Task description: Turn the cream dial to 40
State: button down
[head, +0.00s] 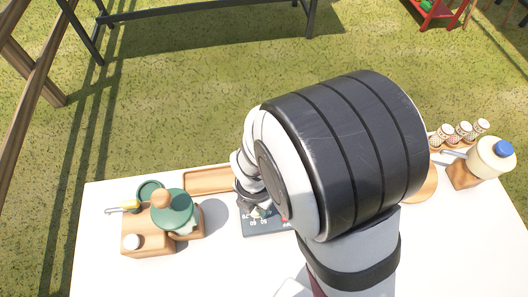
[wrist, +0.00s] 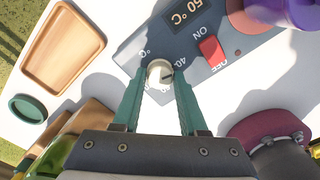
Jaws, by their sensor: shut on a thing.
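The cream dial (wrist: 160,71) sits on a dark grey panel (wrist: 207,62) in the wrist view, with a small dark mark on its lower right part. My gripper (wrist: 160,78) is shut on the dial, one green finger on each side of it. A "40" is printed just right of the dial; other scale numbers are partly hidden by the fingers. A display at the panel's top reads 50 °C. In the head view my arm covers much of the panel (head: 262,228), where several scale numbers show, and my gripper's fingers are hard to make out.
A red ON/OFF switch (wrist: 211,51) sits right of the dial. A wooden stand (head: 148,243) with a green-lidded jar (head: 173,208) is at left. A blue-capped bottle (head: 492,158) is at right. The white table (head: 100,275) is bare at front left.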

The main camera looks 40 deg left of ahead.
jog(key=shift+c, duration=2.2)
grip_release()
notch_tip(320, 180, up, 16)
jog(key=shift+f, duration=0.1)
jog(key=w+d+r+m, duration=0.2)
jog(key=w+d+m, duration=0.1)
jog(key=d+m, duration=0.9)
jog(key=s+d+m+y, duration=0.1)
jog(key=d+m, duration=0.4)
jog(key=m, duration=1)
jog(key=s+d+m, duration=0.4)
jog(key=d+m, duration=0.1)
jog(key=m, duration=0.9)
jog(key=shift+s+d+r+m+y, duration=0.15)
jog(key=shift+d+r+m+y, duration=0.1)
jog(key=shift+m+y, duration=0.15)
